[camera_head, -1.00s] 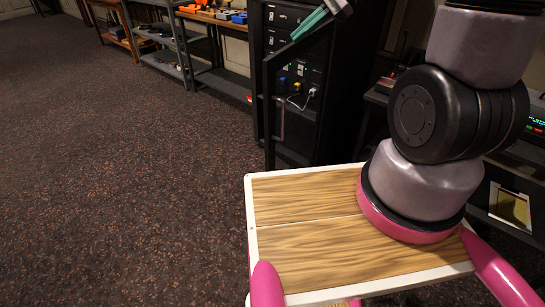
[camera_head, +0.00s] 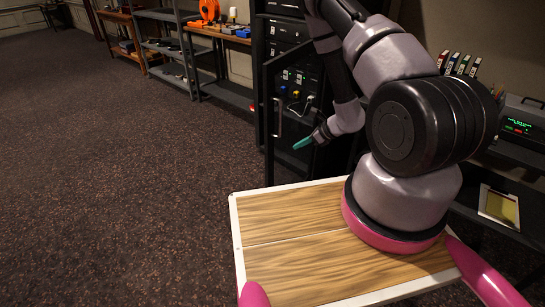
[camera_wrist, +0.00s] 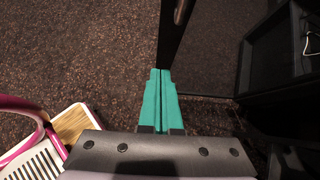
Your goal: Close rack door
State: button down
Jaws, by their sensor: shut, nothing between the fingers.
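The rack (camera_head: 283,32) is a tall black cabinet at top centre in the head view. Its door (camera_head: 268,95) has a dark frame and a see-through panel, and stands swung open towards me. My gripper (camera_head: 296,146) has teal fingers, shut and empty, low by the door panel and pointing left. In the wrist view, the fingertips (camera_wrist: 160,72) are close to the door's frame edge (camera_wrist: 172,40). I cannot tell if they touch. The dark rack opening (camera_wrist: 285,55) is on the right.
Shelves (camera_head: 165,45) with tools and boxes stand left of the rack. My wooden-topped base fills the lower right of the head view. Equipment with a lit green display (camera_head: 518,127) stands at the right. The carpet (camera_head: 120,190) on the left is clear.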

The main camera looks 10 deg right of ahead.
send_near(269, 155)
jog(key=x, duration=0.5)
jog(key=shift+s+d+f, duration=0.15)
jog(key=shift+s+f, duration=0.1)
jog(key=shift+w+a, duration=0.4)
